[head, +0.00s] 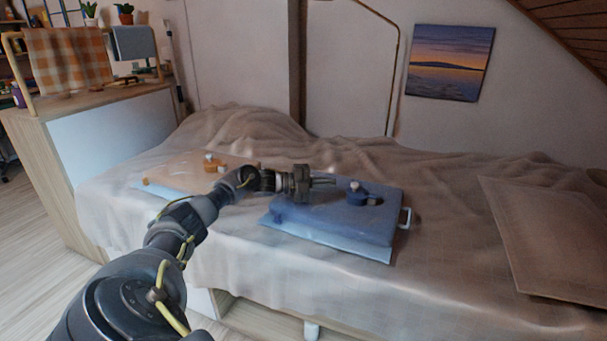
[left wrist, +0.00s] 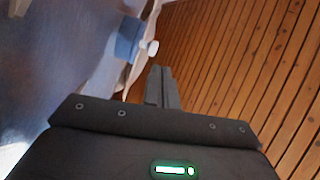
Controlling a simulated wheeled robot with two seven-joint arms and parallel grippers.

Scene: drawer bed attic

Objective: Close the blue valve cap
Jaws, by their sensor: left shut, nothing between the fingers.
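The blue valve cap (head: 360,200), with a white knob, stands up from the top of a blue slab-like pad (head: 330,224) lying on the bed. My left gripper (head: 332,181) is shut and empty. Its fingertips point right, just left of the cap, and seem apart from it. In the left wrist view, the blue cap (left wrist: 130,38) and its white knob (left wrist: 152,47) show above and left of the shut fingers (left wrist: 160,72). Whether the cap is open or closed is hard to tell. My right gripper is not in view.
A tan pad (head: 170,170) with an orange cap (head: 214,164) lies to the left, partly behind my arm. The bed's blanket (head: 440,225) is rumpled. A flat brown panel (head: 550,230) lies at right. A wooden cabinet (head: 105,130) stands at the bed's left.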

